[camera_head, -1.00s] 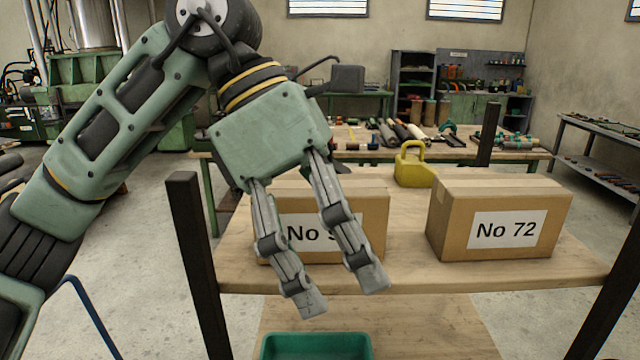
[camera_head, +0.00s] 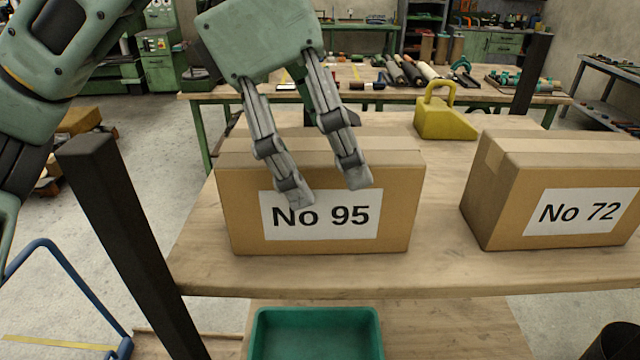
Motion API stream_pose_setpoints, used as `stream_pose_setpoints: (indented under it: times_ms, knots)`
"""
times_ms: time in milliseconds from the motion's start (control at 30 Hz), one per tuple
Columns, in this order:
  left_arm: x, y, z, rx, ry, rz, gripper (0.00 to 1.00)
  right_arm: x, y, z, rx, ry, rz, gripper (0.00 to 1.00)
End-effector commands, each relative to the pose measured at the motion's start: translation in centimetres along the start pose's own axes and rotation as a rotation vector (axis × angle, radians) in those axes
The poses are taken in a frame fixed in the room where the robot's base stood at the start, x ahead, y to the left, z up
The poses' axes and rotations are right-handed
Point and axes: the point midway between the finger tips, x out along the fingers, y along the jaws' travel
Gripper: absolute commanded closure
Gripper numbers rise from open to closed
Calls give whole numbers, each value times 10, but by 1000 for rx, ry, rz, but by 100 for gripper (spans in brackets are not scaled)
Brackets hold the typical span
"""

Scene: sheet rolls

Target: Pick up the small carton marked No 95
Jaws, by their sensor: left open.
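The small brown carton marked No 95 (camera_head: 395,230) stands upright on the wooden shelf, its white label facing me. My left gripper (camera_head: 325,190) is open and empty. Its two fingers point down and overlap the carton's front face and the top of its label in the picture. I cannot tell whether the fingers touch the carton. My right gripper is not in view.
A second carton marked No 72 (camera_head: 490,205) stands to the right on the same shelf (camera_head: 300,276). A yellow weight-like block (camera_head: 445,122) with a handle sits behind. A dark post (camera_head: 125,240) rises at the left. A green bin (camera_head: 316,314) sits below.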

Motion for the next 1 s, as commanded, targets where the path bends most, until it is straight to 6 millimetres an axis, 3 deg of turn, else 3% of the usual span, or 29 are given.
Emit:
stream_pose_setpoints:
  times_ms: [300,600,1000]
  knots:
    - [42,-1,-5,-2,1,-2,12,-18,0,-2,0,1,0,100]
    - [49,-1,-5,-1,0,-1,12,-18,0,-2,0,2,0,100]
    - [49,-1,-5,-1,0,-1,46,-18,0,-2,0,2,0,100]
